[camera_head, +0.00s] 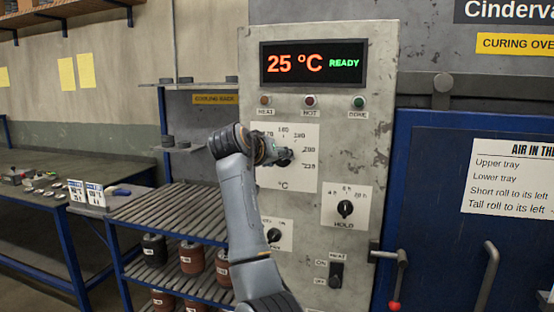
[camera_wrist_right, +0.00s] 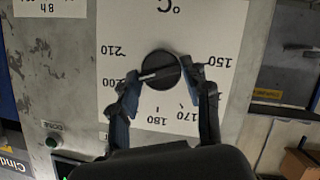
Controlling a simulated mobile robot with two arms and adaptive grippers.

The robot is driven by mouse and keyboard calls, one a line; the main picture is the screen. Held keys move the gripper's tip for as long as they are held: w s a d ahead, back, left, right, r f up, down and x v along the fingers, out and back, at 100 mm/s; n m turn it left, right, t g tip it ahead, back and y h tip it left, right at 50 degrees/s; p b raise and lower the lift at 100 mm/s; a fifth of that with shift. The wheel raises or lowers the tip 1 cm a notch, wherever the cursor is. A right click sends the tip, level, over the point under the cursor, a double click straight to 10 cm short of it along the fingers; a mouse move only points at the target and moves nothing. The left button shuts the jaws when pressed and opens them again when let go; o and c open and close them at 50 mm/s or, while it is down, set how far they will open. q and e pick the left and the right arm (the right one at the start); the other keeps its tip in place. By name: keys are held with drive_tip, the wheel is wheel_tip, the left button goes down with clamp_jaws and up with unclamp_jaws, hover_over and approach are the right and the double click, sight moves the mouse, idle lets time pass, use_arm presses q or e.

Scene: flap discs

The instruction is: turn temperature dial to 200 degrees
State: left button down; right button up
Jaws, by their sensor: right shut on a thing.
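The temperature dial is a round black knob (camera_wrist_right: 160,70) with a white pointer line, on a white scale plate (camera_head: 305,178) of the oven's control panel. In the right wrist view, which shows the scale upside down, the line points left and slightly down, roughly at the 200 mark. My right gripper (camera_wrist_right: 163,74) has a finger on each side of the knob and is shut on it. In the head view my right gripper (camera_head: 284,157) reaches the dial from the left and hides much of it. The display (camera_head: 312,64) reads 25 °C READY. My left gripper is not in view.
Below are the HOLD dial (camera_head: 345,208), another small dial (camera_head: 273,235) partly behind my arm, and a heat switch (camera_head: 336,274). A door handle with a red grip (camera_head: 394,280) sticks out at right. A slatted rack (camera_head: 175,211) stands at left.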

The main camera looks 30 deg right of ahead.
drive_tip(key=shift+f, duration=0.1)
idle(0.4)
drive_tip(key=o, duration=1.2)
drive_tip(key=shift+c, duration=0.2)
drive_tip(key=v, duration=1.2)
